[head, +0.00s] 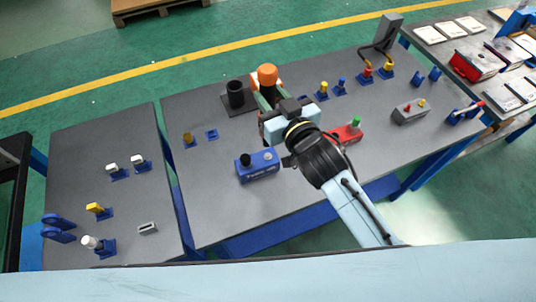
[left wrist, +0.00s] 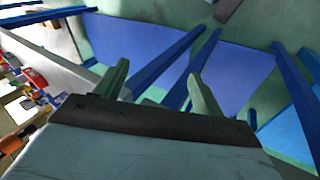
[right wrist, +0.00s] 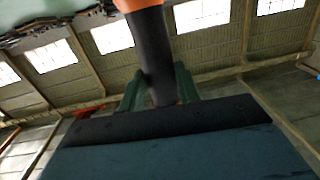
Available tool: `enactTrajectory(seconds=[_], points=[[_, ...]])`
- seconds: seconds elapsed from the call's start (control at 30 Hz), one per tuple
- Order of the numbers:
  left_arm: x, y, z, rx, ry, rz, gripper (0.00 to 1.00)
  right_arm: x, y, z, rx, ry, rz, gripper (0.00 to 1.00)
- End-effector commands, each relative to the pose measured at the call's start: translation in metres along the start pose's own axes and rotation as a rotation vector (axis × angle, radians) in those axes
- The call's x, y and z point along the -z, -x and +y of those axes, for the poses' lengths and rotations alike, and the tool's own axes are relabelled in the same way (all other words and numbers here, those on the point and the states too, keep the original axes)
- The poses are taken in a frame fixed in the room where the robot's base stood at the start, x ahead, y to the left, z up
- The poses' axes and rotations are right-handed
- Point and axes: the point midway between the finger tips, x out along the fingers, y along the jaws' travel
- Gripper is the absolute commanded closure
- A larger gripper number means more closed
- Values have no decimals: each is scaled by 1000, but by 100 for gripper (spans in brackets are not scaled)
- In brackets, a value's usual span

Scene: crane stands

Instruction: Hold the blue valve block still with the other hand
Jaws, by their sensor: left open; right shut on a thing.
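The blue valve block (head: 257,168) sits on the grey table near its front edge, with a black knob and a pale knob on top. My right gripper (head: 267,90) is behind and above it, apart from it. It is shut on an orange-topped piece with a dark shaft (head: 267,75). In the right wrist view, the dark shaft (right wrist: 158,60) stands between the green fingers. My left gripper (left wrist: 160,78) is open and empty in the left wrist view, facing blue beams and panels. It is not in the head view, and the block does not show in the left wrist view.
A black cup-shaped holder (head: 235,97) stands left of the right gripper. A red block with a green knob (head: 347,132) is right of the blue block, near my right arm. A grey block (head: 409,111) is farther right.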

Motion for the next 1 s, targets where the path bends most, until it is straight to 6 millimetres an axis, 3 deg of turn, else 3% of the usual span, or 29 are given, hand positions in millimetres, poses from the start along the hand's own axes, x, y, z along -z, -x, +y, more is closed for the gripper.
enactTrajectory(seconds=[0.07,0.2,0.4,0.6,0.8,1.0], points=[[4,16,28,-62,2,-10,31,4,0,0,1,0,10,100],[56,31,61,-114,-52,126,31,4,0,0,1,0,10,100],[141,43,80,-123,-169,396,31,4,0,0,1,0,10,100],[208,49,91,-131,-298,630,31,4,0,0,1,0,10,100],[250,48,106,-166,-450,782,31,4,0,0,1,0,10,100],[277,42,129,-229,-632,860,31,4,0,0,1,0,10,100]])
